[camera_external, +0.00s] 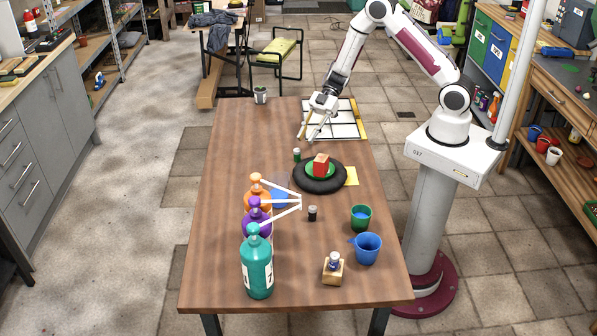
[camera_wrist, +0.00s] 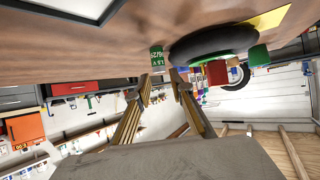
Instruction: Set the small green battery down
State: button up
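The small green battery (camera_external: 297,155) stands upright on the wooden table, left of the black tire. In the wrist view, which looks upside down, the green battery (camera_wrist: 157,57) shows just beyond the fingertips. My gripper (camera_external: 308,138) is above and slightly right of it in the external view, pointing down. In the wrist view my gripper's fingers (camera_wrist: 160,76) are apart with nothing held between them. The battery looks clear of both fingers.
The tire (camera_external: 320,187) bears a green plate and a red block (camera_external: 321,165). A gridded tray (camera_external: 345,122) lies behind. A dark battery (camera_external: 312,213), bottles (camera_external: 257,265), a green cup (camera_external: 361,217) and a blue mug (camera_external: 367,248) stand nearer.

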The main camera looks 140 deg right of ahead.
aim_at(297, 161)
jog(key=shift+x, duration=1.3)
jog(key=shift+w, duration=0.15)
jog(key=shift+x, duration=2.45)
jog(key=shift+d+f, duration=0.1)
grip_shut()
